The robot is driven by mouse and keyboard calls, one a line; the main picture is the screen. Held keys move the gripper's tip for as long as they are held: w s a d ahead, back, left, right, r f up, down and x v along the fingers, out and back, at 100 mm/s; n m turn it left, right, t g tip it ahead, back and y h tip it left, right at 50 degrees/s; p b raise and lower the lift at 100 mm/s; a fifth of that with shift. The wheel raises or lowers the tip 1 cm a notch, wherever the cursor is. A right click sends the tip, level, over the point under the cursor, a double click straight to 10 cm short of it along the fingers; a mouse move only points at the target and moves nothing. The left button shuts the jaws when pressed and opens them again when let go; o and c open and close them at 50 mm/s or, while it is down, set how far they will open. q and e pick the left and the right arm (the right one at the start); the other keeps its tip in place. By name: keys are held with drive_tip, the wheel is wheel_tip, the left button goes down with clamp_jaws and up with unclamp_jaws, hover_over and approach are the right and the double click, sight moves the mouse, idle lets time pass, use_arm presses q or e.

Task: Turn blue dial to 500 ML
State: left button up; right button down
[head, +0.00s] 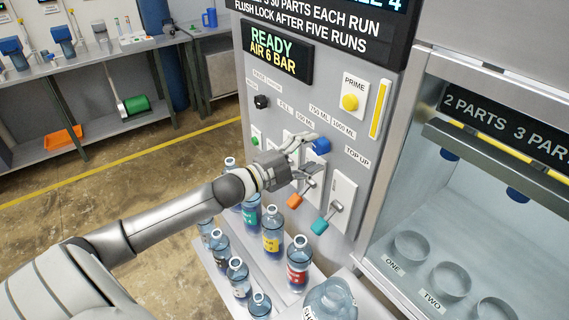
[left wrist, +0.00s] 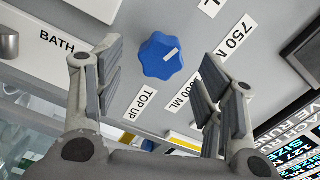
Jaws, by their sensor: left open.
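The blue dial (head: 321,146) is on the grey machine panel, below the 750 ML and 1000 ML labels. In the left wrist view the scalloped dial (left wrist: 157,60) carries a short white pointer mark. The mark points roughly toward the 750 ML label (left wrist: 230,43); its exact setting is hard to tell. My left gripper (head: 307,158) is open and close to the panel beside the dial. In the left wrist view its fingers (left wrist: 160,85) stand either side of the dial, apart from it. The 500 ML label (head: 305,119) is partly legible. My right gripper is not in view.
A black knob (head: 262,102) and a yellow PRIME button (head: 350,102) share the panel. Levers with orange (head: 295,201) and teal (head: 320,226) handles stick out below the gripper. Several bottles, including a red-labelled one (head: 298,271), stand below my arm. A glass-fronted cabinet is at right.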

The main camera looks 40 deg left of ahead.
use_arm(q)
drive_tip(key=v, duration=0.8)
drive_tip(key=shift+s, duration=0.15)
idle(0.6)
